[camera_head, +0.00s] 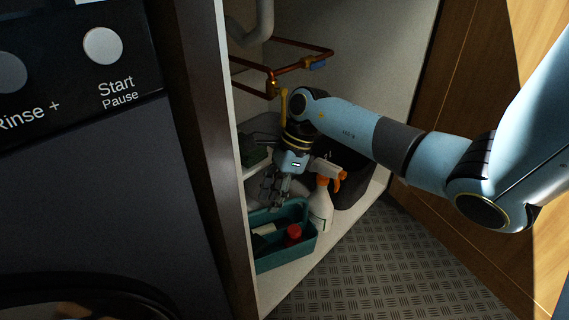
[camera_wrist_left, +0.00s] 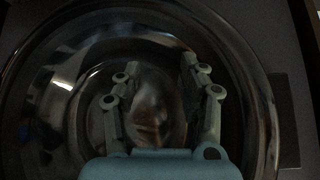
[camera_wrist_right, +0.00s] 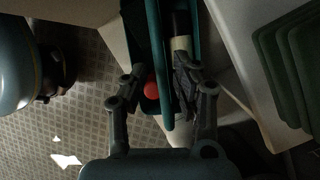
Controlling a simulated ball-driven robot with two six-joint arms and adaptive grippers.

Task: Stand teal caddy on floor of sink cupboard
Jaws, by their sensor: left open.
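The teal caddy (camera_head: 303,247) is inside the open sink cupboard, low at its front left, and appears to rest on the pale cupboard floor (camera_head: 340,242). It holds a red-capped item (camera_head: 293,233) and a dark and white item. My right gripper (camera_head: 273,192) is just above the caddy. In the right wrist view its open fingers (camera_wrist_right: 160,62) stand on either side of the teal handle bar (camera_wrist_right: 163,100), with a gap visible. My left gripper (camera_wrist_left: 158,68) is open and empty before the round washer door. It is out of the head view.
A white spray bottle (camera_head: 321,206) with orange trigger stands close right of the caddy. A dark grey bin-like thing (camera_head: 350,185) is behind it. Copper pipes (camera_head: 300,44) run above. The cupboard's left side panel (camera_head: 205,130) and washer (camera_head: 90,180) bound the left.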

